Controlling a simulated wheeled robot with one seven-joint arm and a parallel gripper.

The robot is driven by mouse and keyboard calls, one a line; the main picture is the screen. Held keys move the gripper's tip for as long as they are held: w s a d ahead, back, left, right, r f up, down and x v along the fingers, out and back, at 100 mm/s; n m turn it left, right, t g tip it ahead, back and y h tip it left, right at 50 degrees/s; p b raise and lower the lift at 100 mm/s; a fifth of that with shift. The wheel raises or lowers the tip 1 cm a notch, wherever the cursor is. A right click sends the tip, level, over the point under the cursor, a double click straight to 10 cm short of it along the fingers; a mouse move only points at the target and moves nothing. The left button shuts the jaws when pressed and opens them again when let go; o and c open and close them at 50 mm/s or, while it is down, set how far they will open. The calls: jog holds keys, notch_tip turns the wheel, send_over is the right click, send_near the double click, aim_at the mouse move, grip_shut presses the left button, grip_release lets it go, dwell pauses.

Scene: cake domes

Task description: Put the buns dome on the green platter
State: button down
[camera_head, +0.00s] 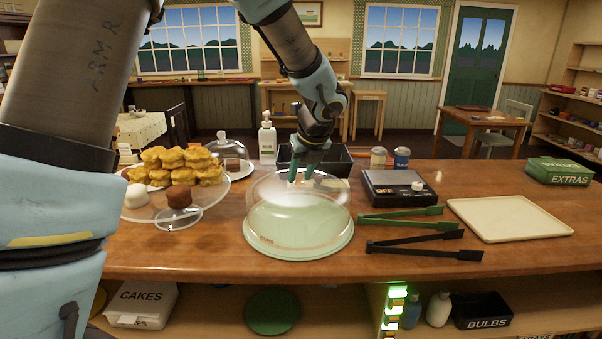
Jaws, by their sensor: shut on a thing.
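A large clear dome (335,205) is over the pale green platter (298,254) on the wooden counter. Its lower rim appears on or very close to the platter; I cannot tell whether they touch. The dome looks upright and roughly centred, and the platter beneath it looks empty. Small lettering shows near the dome's lower left rim, too small to read. My gripper (302,178) points down at the top of the dome, shut on its knob, which the fingers mostly hide.
A glass stand (215,196) with several buns stands left, with a small domed plate (235,165) behind it. A black bin (328,162) and pump bottle (267,142) are behind the dome. A scale (392,190), tongs (425,246) and cream tray (510,218) lie right.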

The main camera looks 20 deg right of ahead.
jog(key=shift+f+b, duration=0.4)
jog(key=shift+f, duration=0.2)
jog(key=c, duration=0.8)
grip_release()
jog(key=shift+o, duration=0.2)
jog(key=o, duration=0.5)
jog(key=c, duration=0.3)
jog(key=shift+p+v, duration=2.65)
jog(key=shift+v, duration=0.9)
